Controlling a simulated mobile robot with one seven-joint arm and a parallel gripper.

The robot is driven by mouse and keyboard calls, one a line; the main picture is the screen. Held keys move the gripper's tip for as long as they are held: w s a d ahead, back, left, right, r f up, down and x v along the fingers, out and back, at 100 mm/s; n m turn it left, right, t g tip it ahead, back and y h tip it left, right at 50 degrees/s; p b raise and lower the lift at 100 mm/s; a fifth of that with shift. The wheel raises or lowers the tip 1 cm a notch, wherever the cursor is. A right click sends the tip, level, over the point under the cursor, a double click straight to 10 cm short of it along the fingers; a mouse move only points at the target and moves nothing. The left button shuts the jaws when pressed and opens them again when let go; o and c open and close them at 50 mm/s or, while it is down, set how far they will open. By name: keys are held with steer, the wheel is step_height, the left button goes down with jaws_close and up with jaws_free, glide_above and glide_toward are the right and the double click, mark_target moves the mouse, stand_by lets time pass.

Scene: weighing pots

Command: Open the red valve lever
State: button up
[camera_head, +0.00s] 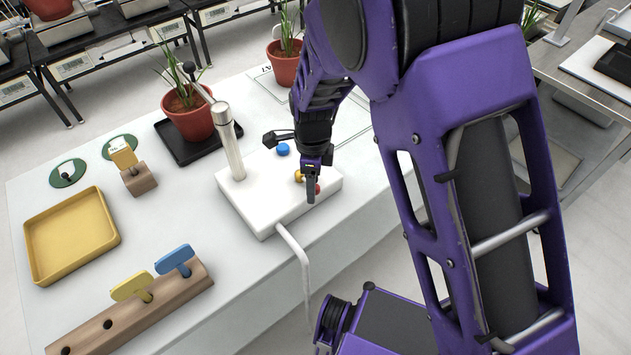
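A white block-shaped station (255,212) stands on the white table and carries a metal post (228,142) with a dark-tipped lever. A small red part (317,189), which looks like the red valve lever, shows at the block's right end, mostly hidden by my gripper. A yellow knob (298,175) sits just left of it and a blue knob (283,149) farther back. My gripper (311,192) points down over the block's right end, right at the red part. Whether its fingers touch or hold the red part cannot be seen.
A pipe (292,243) curves from the block over the table's front edge. A potted plant (187,115) on a black tray stands behind left, another (284,62) behind. A yellow tray (72,235) and a wooden peg rail (150,312) with yellow and blue tags lie left.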

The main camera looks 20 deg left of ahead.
steer(key=shift+w+d, duration=0.1)
steer(key=shift+r, duration=0.3)
step_height(320, 180, up, 17)
steer(key=p, duration=0.2)
steer(key=shift+f, duration=0.1)
stand_by(0.3)
